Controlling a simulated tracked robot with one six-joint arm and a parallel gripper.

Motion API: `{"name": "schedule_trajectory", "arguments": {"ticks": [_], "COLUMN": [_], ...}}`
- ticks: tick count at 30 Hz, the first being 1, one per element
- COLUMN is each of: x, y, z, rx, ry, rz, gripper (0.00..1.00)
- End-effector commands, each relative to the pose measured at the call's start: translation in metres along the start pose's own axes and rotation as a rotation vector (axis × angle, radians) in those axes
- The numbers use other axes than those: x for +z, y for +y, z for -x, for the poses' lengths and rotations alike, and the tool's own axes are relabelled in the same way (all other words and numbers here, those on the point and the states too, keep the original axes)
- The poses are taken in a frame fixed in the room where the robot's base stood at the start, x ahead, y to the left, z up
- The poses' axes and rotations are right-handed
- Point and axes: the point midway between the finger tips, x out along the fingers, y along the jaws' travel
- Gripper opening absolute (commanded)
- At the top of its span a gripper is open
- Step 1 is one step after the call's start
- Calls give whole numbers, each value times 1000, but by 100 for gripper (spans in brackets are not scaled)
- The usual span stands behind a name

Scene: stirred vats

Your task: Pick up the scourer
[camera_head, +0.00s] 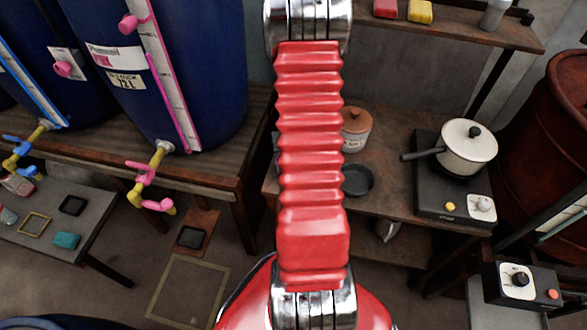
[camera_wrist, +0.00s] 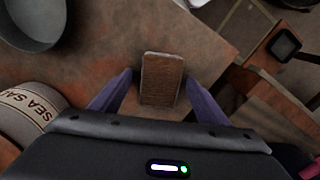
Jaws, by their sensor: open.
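In the wrist view, a brown, rough-topped rectangular block, apparently the scourer (camera_wrist: 162,80), lies on the wooden bench top (camera_wrist: 105,60). My gripper (camera_wrist: 159,76) is open, with one purple-grey finger on each side of the block. Gaps show between the block and both fingers, so it is not clamped. How high the fingertips are above the bench I cannot tell. In the head view, my red arm covers this spot, and neither the block nor the fingers can be made out.
A salt jar (camera_wrist: 38,108) stands close on the left, with a dark round bowl (camera_wrist: 38,25) beyond it. The bench edge lies to the right of the block. In the head view, a hotplate (camera_head: 455,202) with a white pot (camera_head: 467,150) stands further right, and blue vats (camera_head: 160,70) left.

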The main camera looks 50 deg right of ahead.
Motion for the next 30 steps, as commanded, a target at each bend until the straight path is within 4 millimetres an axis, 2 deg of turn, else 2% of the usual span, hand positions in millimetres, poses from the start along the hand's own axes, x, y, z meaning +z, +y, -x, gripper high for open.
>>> {"name": "schedule_trajectory", "arguments": {"ticks": [14,30], "x": [0,0], "y": [0,0], "z": [1,1], "rx": [0,0], "ry": [1,1], "rz": [0,0], "gripper": [69,31]}}
